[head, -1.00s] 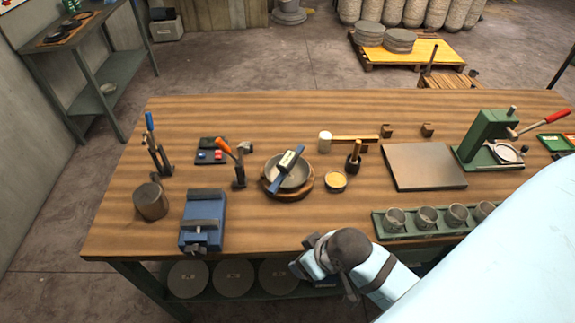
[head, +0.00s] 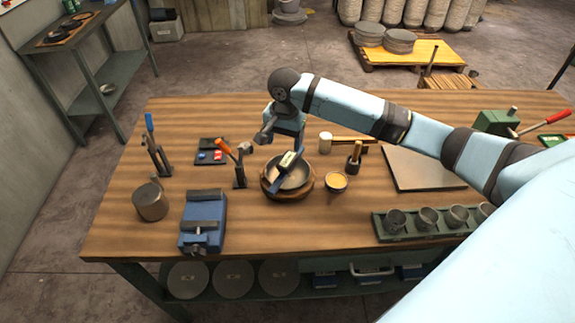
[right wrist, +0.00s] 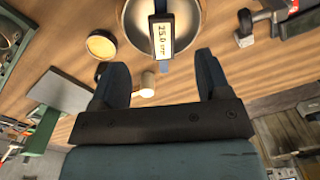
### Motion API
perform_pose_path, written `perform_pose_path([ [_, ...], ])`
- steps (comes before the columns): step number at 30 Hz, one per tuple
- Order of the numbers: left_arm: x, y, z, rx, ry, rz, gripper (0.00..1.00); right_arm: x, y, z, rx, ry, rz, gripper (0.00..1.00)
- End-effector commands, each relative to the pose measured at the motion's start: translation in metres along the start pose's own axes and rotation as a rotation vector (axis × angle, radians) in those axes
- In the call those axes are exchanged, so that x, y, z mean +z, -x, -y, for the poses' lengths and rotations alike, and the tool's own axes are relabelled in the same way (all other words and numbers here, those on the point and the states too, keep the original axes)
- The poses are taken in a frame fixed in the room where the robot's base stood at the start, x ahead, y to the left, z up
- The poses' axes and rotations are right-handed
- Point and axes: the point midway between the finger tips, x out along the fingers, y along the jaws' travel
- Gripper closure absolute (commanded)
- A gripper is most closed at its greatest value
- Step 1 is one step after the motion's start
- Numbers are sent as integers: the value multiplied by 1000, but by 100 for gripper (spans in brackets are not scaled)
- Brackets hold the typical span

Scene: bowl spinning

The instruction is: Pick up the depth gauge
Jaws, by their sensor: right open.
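The depth gauge (head: 287,168) is a blue bar with a pale label. It lies slantwise across a grey metal bowl (head: 301,180), which sits in a round wooden base (head: 302,193). In the right wrist view the gauge (right wrist: 162,38) shows its label, reading about 25.0 mm, over the bowl (right wrist: 191,14). My right gripper (head: 290,146) is above the far side of the bowl, apart from the gauge. In the right wrist view its fingers (right wrist: 160,70) are spread and empty, with the gauge ahead between them. My left gripper is not in view.
An orange-handled toggle clamp (head: 238,168) stands close left of the bowl. A yellow-filled dish (head: 336,182), a dark pot with a wooden handle (head: 354,160) and a mallet (head: 326,143) are to the right. The table's front left holds a blue vise (head: 204,220).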

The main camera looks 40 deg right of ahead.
Motion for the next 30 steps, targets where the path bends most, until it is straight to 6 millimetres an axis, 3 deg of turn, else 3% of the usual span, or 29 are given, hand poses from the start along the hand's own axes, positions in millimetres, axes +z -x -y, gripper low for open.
perform_pose_path([
  [3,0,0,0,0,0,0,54,-22,14,-1,16,-95,-5,30],
  [6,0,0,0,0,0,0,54,-27,13,-2,22,-124,-1,30],
  [18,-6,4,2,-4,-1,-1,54,-27,-56,-3,21,-124,-2,30],
  [26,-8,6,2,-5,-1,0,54,-27,-76,-2,20,-123,-2,30],
  [30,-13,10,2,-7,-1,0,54,-29,-97,-1,21,-123,-2,30],
])
